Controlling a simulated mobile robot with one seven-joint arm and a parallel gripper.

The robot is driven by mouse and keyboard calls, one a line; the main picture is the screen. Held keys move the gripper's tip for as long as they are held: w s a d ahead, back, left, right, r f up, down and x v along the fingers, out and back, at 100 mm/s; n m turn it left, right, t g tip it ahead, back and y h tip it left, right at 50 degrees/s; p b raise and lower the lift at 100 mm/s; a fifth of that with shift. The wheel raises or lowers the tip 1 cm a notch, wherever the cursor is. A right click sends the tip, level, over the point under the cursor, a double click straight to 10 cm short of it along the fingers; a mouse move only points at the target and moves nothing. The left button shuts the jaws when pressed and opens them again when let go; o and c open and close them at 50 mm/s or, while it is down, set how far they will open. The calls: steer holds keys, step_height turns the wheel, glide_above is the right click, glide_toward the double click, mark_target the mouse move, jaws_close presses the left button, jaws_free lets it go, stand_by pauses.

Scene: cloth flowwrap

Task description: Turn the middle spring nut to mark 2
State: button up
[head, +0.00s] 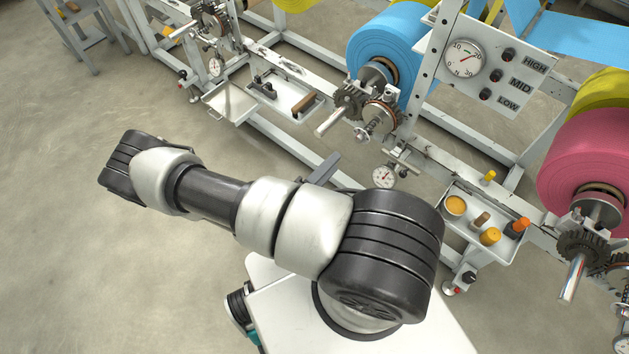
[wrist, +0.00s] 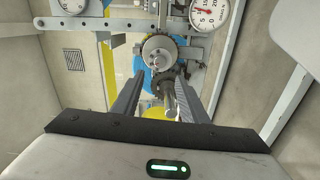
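The middle spring nut (head: 364,134) shows in the head view on the small shaft below the blue roll, beside dark gears. In the wrist view, a round metal nut-like part (wrist: 158,54) with a toothed rim faces the camera, just beyond the fingertips. It appears to be the same assembly. My gripper (wrist: 160,79) is open, its two fingers apart with nothing clearly held between them. In the head view most of the gripper is hidden behind my arm; a grey finger-like piece shows above the arm. I cannot read any marks on the nut.
A dial gauge (head: 384,177) hangs just below the nut; a gauge also shows in the wrist view (wrist: 208,14). A gear shaft (head: 332,122) sticks out beside the nut. A parts tray (head: 488,238) is at right, an empty tray (head: 231,103) at left.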

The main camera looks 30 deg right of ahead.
steer(key=v, duration=0.6)
steer(key=shift+a, duration=0.35)
steer(key=shift+s, duration=0.1)
steer(key=s+a+r+m+y+p, duration=0.1)
steer(key=r+y+p, duration=0.3)
steer(key=r, duration=1.4)
steer(key=s+a+r+m+g+y+p, duration=0.1)
steer(key=r+y+p, duration=0.4)
steer(key=r, duration=1.4)
steer(key=s+a+r+m+y+p, duration=0.1)
steer(key=s+a+r+y+p, duration=0.2)
steer(key=r, duration=1.5)
steer(key=a+y+p, duration=0.1)
steer(key=a+y, duration=0.1)
steer(key=y, duration=0.2)
steer(key=shift+r+m+y+p, duration=0.2)
steer(key=shift+m+y+p, duration=0.1)
steer(key=shift+p, duration=0.05)
steer(key=shift+s, duration=0.1)
steer(key=shift+c, duration=0.5)
